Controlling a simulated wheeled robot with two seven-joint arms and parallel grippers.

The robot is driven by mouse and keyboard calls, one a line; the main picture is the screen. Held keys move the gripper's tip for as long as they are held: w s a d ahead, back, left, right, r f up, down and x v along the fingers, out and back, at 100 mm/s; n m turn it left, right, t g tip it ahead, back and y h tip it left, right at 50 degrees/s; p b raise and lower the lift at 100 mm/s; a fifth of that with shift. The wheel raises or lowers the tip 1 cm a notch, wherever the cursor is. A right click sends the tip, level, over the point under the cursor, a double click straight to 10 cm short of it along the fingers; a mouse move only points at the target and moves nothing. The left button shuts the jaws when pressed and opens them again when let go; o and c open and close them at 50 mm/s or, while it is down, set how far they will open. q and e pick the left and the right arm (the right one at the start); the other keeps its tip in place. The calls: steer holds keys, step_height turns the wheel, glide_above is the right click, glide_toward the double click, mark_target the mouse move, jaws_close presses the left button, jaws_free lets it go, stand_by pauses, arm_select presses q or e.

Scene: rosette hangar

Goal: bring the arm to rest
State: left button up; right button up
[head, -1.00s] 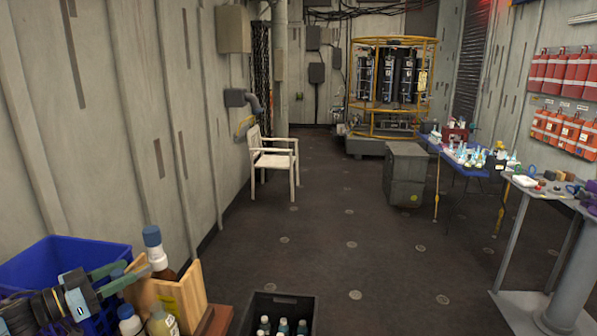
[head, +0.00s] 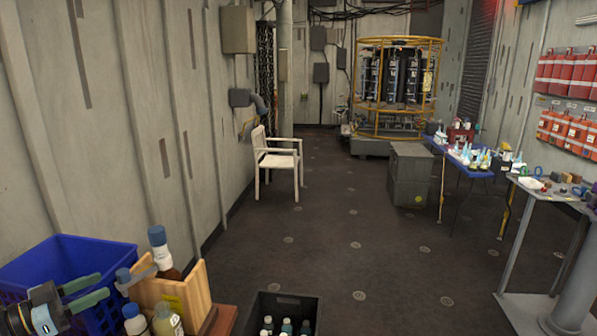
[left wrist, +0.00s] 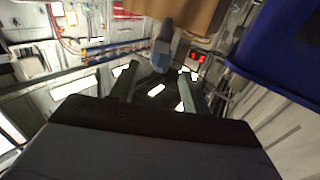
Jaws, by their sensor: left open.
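My left gripper (head: 104,287) is low at the left of the head view, its two green fingers apart with nothing between them. It is in front of a blue crate (head: 75,245) and left of a wooden holder (head: 180,296). In the left wrist view the open fingers (left wrist: 158,72) point away from the camera. A grey-blue bottle top (left wrist: 163,50) appears between them there, beyond the tips; its distance is hard to tell. My right gripper is in neither view.
A brown bottle with a blue cap (head: 158,237) stands in the wooden holder, with smaller bottles (head: 165,320) in front. A black crate (head: 284,301) holds several bottles. A white chair (head: 277,165) stands by the left wall. The floor (head: 330,225) in the middle is clear.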

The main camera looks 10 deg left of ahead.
mark_target(124, 271)
arm_select(q)
steer(key=p+v, duration=0.1)
steer(key=v, duration=0.5)
steer(key=b+x, duration=0.1)
steer(key=x, duration=1.1)
steer(key=shift+w+d+r, duration=0.1)
steer(key=shift+w, duration=0.1)
steer(key=shift+w+d, duration=0.2)
steer(key=shift+d, duration=0.05)
steer(key=shift+s+d+n+t+y+p, duration=0.25)
steer(key=shift+n+t+y+p, duration=0.2)
steer(key=shift+y+p, duration=0.35)
steer(key=shift+d, duration=0.1)
steer(key=shift+n, duration=0.25)
